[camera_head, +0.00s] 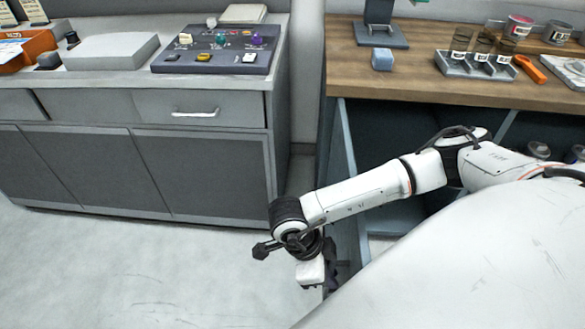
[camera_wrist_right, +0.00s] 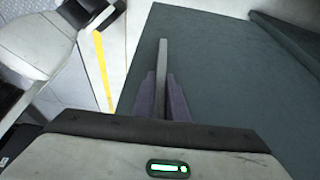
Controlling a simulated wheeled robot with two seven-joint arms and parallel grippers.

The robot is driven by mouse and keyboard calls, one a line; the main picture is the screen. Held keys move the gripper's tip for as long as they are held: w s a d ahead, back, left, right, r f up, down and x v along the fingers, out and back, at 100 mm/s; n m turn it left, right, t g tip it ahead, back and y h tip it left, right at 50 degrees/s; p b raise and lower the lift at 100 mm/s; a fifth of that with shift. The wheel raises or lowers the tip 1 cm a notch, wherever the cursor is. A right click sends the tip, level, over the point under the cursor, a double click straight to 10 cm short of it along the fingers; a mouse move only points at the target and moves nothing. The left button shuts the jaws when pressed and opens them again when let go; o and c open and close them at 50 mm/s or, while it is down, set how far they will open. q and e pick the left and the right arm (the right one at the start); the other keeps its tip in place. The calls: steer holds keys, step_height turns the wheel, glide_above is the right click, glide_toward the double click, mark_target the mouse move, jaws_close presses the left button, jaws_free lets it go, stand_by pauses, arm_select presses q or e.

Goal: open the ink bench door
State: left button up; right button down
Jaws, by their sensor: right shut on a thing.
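The ink bench (camera_head: 440,72) has a wooden top and stands at the right in the head view. Its grey-blue door (camera_head: 343,215) stands open, swung out toward me at the left side of the dark cabinet opening. My right gripper (camera_head: 328,272) is low beside the door's outer part; its fingertips are partly hidden by my arm and body. In the right wrist view my right gripper (camera_wrist_right: 161,98) has two purple fingers shut on a thin grey bar, apparently the door handle (camera_wrist_right: 163,60). A dark teal panel (camera_wrist_right: 240,75) fills the right side there. My left gripper is not in view.
A grey cabinet (camera_head: 200,160) with a control panel (camera_head: 215,50) on top stands at the left. Cups in a rack (camera_head: 480,66) and a blue block (camera_head: 382,60) are on the bench top. The floor (camera_head: 150,265) at the front left is clear.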

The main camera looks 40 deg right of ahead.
steer(key=shift+s+d, duration=0.7)
steer(key=shift+d, duration=0.05)
steer(key=c, duration=1.8)
jaws_free()
steer(key=shift+o, duration=0.2)
steer(key=shift+a, duration=0.1)
steer(key=v, duration=1)
steer(key=shift+a+r, duration=0.1)
